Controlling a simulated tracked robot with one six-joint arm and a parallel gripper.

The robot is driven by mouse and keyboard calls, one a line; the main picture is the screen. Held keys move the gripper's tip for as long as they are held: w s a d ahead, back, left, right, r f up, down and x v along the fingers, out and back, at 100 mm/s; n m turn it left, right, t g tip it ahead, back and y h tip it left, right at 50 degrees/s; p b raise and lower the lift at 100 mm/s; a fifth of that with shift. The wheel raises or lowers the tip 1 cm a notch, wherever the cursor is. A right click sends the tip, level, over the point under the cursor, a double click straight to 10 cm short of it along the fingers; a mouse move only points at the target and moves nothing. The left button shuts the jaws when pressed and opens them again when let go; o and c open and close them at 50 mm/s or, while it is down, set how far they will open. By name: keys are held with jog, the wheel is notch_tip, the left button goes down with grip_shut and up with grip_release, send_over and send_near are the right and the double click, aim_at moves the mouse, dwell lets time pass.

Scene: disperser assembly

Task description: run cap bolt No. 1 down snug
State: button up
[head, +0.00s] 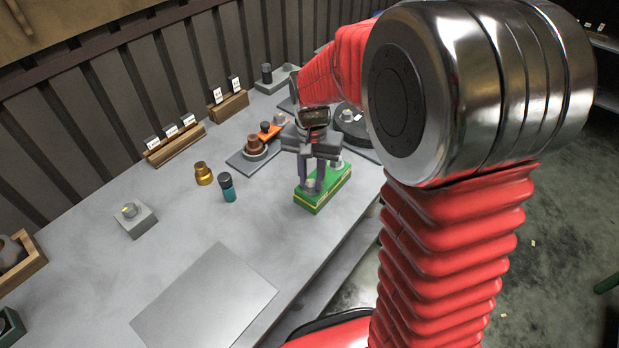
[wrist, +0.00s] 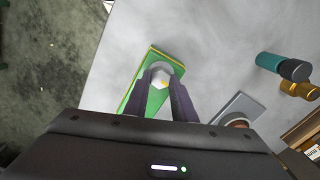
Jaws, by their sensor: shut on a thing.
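A green block (head: 325,192) with a yellow stripe lies near the right edge of the bench. My gripper (head: 312,182) points down over the block's near end. In the wrist view its two fingers are shut on a pale grey bolt head (wrist: 159,77) with a small yellow mark, at one end of the green block (wrist: 137,91). The bolt appears upright on the block; its shank and how deep it sits are hidden. A second grey piece (head: 337,163) shows at the block's far end, partly behind my gripper.
A teal and black cylinder (head: 228,188) and a brass fitting (head: 203,174) stand left of the block. A grey plate with a brown flanged part (head: 254,146) lies behind. A grey block with a knob (head: 135,220) stands farther left. The front bench surface is mostly clear.

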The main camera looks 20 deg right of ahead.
aim_at(312, 182)
jog(key=shift+s+f, duration=0.15)
jog(key=shift+s, duration=0.1)
jog(key=o, duration=1.1)
jog(key=shift+w, duration=0.1)
jog(key=shift+c, duration=0.2)
jog(key=shift+r, duration=0.2)
notch_tip(312, 182, up, 14)
jog(key=shift+f, duration=0.2)
jog(key=shift+w, duration=0.15)
